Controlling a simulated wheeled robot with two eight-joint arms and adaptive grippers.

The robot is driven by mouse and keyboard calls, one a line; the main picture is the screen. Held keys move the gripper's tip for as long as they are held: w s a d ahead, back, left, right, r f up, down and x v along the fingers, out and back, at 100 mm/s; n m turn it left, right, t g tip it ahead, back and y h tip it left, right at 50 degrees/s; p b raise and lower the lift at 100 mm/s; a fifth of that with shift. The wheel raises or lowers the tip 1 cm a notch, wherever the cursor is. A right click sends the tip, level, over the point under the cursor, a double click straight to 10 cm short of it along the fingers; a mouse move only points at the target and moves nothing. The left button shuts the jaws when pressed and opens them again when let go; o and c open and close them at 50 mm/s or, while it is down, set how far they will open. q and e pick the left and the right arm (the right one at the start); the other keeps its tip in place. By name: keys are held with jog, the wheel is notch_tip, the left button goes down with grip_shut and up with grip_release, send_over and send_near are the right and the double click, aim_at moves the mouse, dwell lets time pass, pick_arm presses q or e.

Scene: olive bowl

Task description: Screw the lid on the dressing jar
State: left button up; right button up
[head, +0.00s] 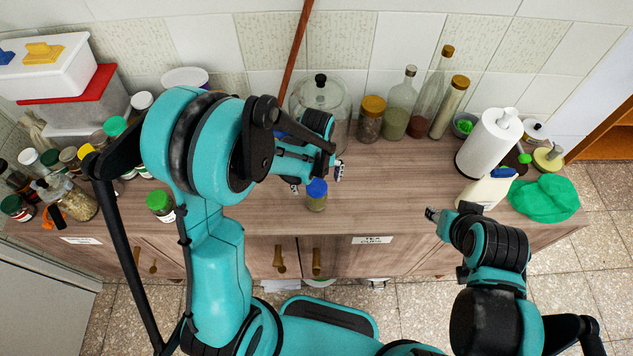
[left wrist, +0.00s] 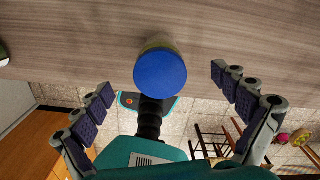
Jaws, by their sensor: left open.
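A small jar (head: 316,203) with a blue lid (head: 317,187) on top stands upright near the counter's front edge. The blue lid fills the middle of the left wrist view (left wrist: 160,74), with a thin part of the jar (left wrist: 158,42) showing behind it. I cannot tell how tightly the lid sits. My left gripper (head: 318,179) is open just above and behind the jar. In the left wrist view its fingers (left wrist: 162,82) are spread wide on either side of the lid, not touching it. My right gripper (head: 431,214) is at the counter's front edge, its opening unclear.
A white bottle with a blue cap (head: 486,191), a paper roll (head: 489,143) and a green cloth (head: 545,198) are at the right. A green-lidded jar (head: 160,205) stands left, near several other jars. Glass bottles (head: 401,102) line the back. Counter between jar and white bottle is clear.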

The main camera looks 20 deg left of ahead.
aim_at(316, 187)
pick_arm(q)
jog(key=shift+r+p, duration=2.15)
jog(key=shift+r, duration=0.9)
jog(key=shift+n+b, duration=0.3)
jog(key=shift+b, duration=0.1)
jog(key=n+b, duration=0.1)
jog(key=n, duration=0.1)
jog(key=s+a+r+n+t+b, duration=0.1)
jog(key=n+b, duration=0.1)
jog(key=s+n+b, duration=0.1)
jog(key=n, duration=0.2)
jog(key=shift+a+r+t+b, duration=0.25)
jog(key=shift+t+b, duration=0.05)
jog(key=shift+t, duration=0.1)
jog(key=s+a+f+n+t+b, duration=0.1)
jog(key=s+a+n+t+b, duration=0.2)
jog(key=n, duration=1.8)
jog(key=s+t+b, duration=0.2)
jog(key=s+b, duration=0.3)
jog(key=b, duration=0.2)
jog(key=shift+s+f, duration=0.25)
jog(key=shift+s, duration=0.1)
